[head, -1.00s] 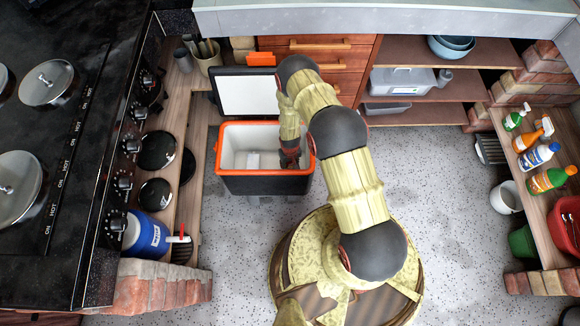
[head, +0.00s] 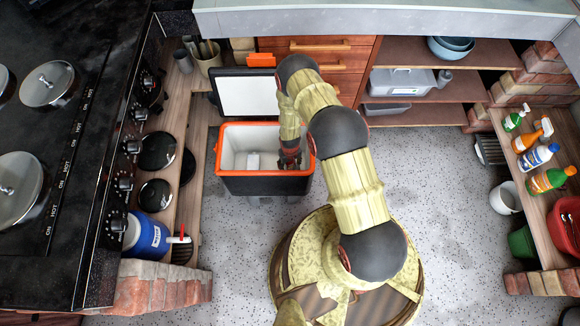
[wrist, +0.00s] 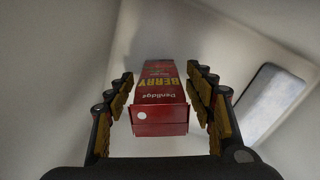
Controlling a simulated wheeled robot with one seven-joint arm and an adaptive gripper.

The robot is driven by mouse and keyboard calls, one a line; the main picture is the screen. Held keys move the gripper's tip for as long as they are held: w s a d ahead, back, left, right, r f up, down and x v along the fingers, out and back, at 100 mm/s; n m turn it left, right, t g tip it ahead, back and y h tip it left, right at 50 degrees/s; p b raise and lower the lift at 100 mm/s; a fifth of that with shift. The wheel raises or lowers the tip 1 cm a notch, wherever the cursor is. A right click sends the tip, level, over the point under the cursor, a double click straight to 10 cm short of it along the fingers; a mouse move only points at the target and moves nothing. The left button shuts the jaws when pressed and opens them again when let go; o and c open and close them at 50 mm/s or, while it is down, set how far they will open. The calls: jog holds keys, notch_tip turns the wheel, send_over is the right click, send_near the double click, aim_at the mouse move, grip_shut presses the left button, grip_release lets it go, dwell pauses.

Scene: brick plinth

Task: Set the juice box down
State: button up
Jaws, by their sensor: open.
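The red juice box (wrist: 160,97), with yellow BERRY lettering, is between my gripper's fingers in the wrist view. My gripper (wrist: 160,76) is open, with a gap between the box and the fingers on each side. In the head view my gripper (head: 290,157) reaches down into the right part of an open cooler (head: 265,184), dark with an orange rim and pale inside. The juice box cannot be made out in the head view. Its contact with the cooler floor is not clear.
The cooler's raised lid (head: 245,95) stands at its back. A pale block (head: 253,160) is inside, left of my gripper. Drawers (head: 318,62) are behind, and a stove (head: 60,150) is at the left.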

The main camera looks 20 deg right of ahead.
notch_tip(320, 180, up, 11)
jog(key=p, duration=0.4)
jog(key=shift+r, duration=0.1)
jog(key=w+r+t, duration=0.1)
jog(key=w+r, duration=0.3)
jog(key=r, duration=1.2)
jog(key=w+r+t, duration=0.1)
jog(key=w+r, duration=0.3)
jog(key=r, duration=1.3)
jog(key=s+r+t, duration=0.1)
jog(key=s+r, duration=0.3)
jog(key=r, duration=0.6)
jog(key=s+r, duration=0.3)
jog(key=r, duration=0.8)
jog(key=s+r+t, duration=0.1)
jog(key=s+r, duration=0.6)
jog(key=s, duration=0.4)
jog(key=s+a+r+t, duration=0.1)
jog(key=s+r, duration=0.6)
jog(key=s, duration=0.4)
jog(key=shift+s+r+t, duration=0.15)
jog(key=shift+s+t, duration=0.15)
jog(key=shift+s, duration=0.1)
jog(key=shift+r, duration=0.1)
